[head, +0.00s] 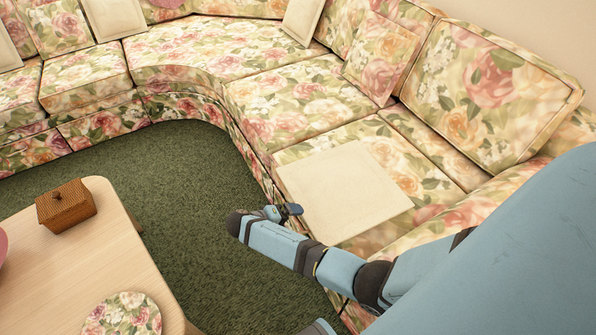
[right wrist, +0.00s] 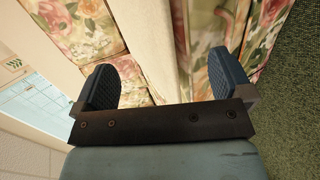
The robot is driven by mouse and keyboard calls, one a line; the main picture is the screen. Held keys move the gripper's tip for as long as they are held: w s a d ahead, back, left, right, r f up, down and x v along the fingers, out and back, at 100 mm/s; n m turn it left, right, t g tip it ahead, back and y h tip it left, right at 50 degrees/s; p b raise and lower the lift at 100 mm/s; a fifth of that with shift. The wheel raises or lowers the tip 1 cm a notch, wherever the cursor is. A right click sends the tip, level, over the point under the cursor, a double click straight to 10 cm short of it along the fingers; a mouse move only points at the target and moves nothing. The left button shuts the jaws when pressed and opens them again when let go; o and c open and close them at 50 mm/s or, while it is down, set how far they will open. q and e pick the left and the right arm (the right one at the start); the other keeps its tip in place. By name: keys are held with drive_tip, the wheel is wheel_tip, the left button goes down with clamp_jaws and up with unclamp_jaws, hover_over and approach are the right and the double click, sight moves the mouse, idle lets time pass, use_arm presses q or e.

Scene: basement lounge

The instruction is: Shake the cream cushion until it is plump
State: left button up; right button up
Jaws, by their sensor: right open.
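The cream cushion (head: 342,190) lies flat on the floral sofa seat in the head view, its front left corner near the seat's front edge. My right gripper (head: 290,210) is at the cushion's left edge, at the front of the sofa. In the right wrist view my right gripper (right wrist: 160,65) is open, its two dark blue fingers wide apart. A cream strip of the cushion (right wrist: 153,35) shows between and beyond the fingers, touching neither visibly. My left gripper is out of view.
The floral corner sofa (head: 300,95) runs along the back and right. More cream cushions (head: 302,20) lean on it. Green carpet (head: 190,190) lies between.

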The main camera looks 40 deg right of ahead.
sight(309, 221)
drive_tip(key=b+x, duration=0.2)
drive_tip(key=x, duration=0.6)
drive_tip(key=shift+s+d+f, duration=0.15)
drive_tip(key=shift+d+f, duration=0.1)
drive_tip(key=shift+f, duration=0.15)
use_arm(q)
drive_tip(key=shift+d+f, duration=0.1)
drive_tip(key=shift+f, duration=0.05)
use_arm(e)
drive_tip(key=shift+s+d+f, duration=0.1)
drive_tip(key=shift+d+f, duration=0.05)
drive_tip(key=shift+d, duration=0.1)
drive_tip(key=shift+s+d, duration=0.1)
drive_tip(key=shift+s, duration=0.05)
drive_tip(key=c, duration=0.9)
drive_tip(key=shift+d+f, duration=0.1)
drive_tip(key=shift+f, duration=0.15)
drive_tip(key=c, duration=0.7)
drive_tip(key=shift+r, duration=0.15)
clamp_jaws()
drive_tip(key=shift+a+r, duration=0.1)
drive_tip(key=shift+a, duration=0.1)
